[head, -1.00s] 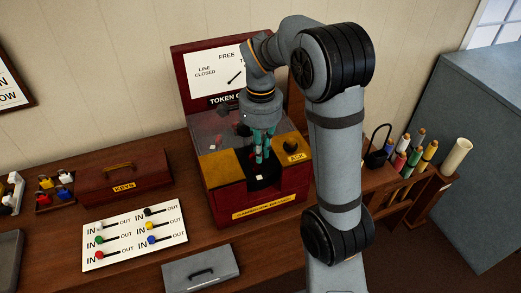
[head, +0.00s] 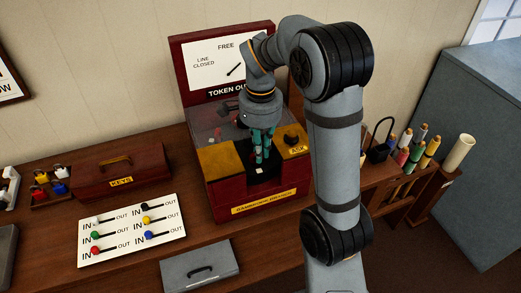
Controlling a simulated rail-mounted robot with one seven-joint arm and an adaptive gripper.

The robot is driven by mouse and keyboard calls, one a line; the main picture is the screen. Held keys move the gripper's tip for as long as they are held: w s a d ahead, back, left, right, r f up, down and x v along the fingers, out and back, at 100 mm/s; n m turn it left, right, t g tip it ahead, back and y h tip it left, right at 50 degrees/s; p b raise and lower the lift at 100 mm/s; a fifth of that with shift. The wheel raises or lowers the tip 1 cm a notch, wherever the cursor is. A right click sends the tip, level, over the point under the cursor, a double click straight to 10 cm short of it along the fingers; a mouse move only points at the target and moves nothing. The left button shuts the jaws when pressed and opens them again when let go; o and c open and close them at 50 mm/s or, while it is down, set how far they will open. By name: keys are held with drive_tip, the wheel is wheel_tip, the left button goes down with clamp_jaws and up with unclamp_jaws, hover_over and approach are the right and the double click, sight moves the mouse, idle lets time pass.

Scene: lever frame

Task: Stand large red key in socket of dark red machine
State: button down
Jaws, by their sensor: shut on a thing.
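The dark red machine (head: 221,203) stands at the back of the desk, with a sign panel upright behind it and yellow plates on top. My gripper (head: 261,158) points down over the black recess (head: 266,176) at the front middle of its top, between the yellow plates. Its teal fingers are shut on a thin thing, which I take to be the large red key.
A dark red KEYS box (head: 121,176), a white IN/OUT board (head: 128,230) and a grey box (head: 200,268) stand left and in front. A rack of coloured cylinders (head: 415,150) is at right. My arm hides part of the desk right of the machine.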

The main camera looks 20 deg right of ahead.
drive_tip(key=c, duration=1.7)
unclamp_jaws()
drive_tip(key=shift+c, duration=0.2)
drive_tip(key=shift+o, duration=0.3)
wheel_tip(320, 180, up, 7)
drive_tip(key=p, duration=0.6)
wheel_tip(320, 180, up, 12)
drive_tip(key=shift+f, duration=0.15)
